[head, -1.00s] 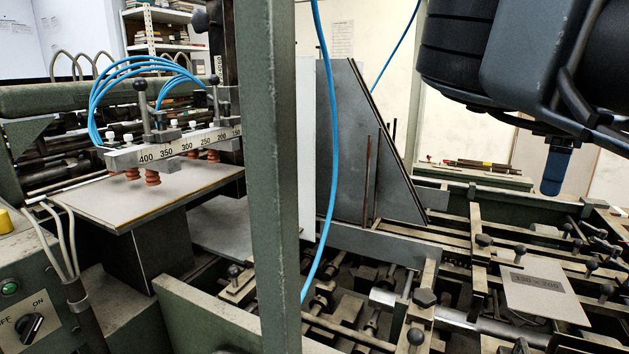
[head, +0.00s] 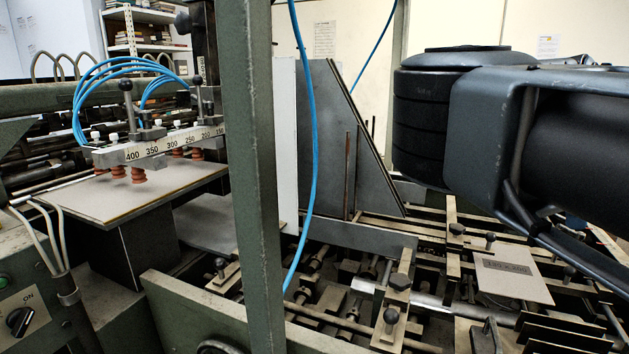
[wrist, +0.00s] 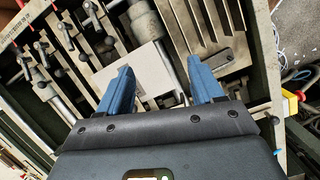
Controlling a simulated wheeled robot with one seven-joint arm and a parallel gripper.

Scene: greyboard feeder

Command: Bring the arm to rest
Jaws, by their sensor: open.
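My gripper shows in the wrist view (wrist: 160,85) with its two blue fingers apart and nothing between them. It hangs above the machine bed, and a grey board (wrist: 128,65) lies below, partly behind the left finger. In the head view my arm fills the right side, and the gripper's fingers are hidden there. The same grey board (head: 514,275), with a dark printed label, lies on the rails of the bed at the lower right, apart from my arm.
A green post (head: 252,180) stands in front. Left of it, a suction bar (head: 160,148) with blue hoses sits over a board stack (head: 130,205). A slanted grey plate (head: 345,140) stands mid-view. Rails, rods and knobs (head: 398,282) cover the bed.

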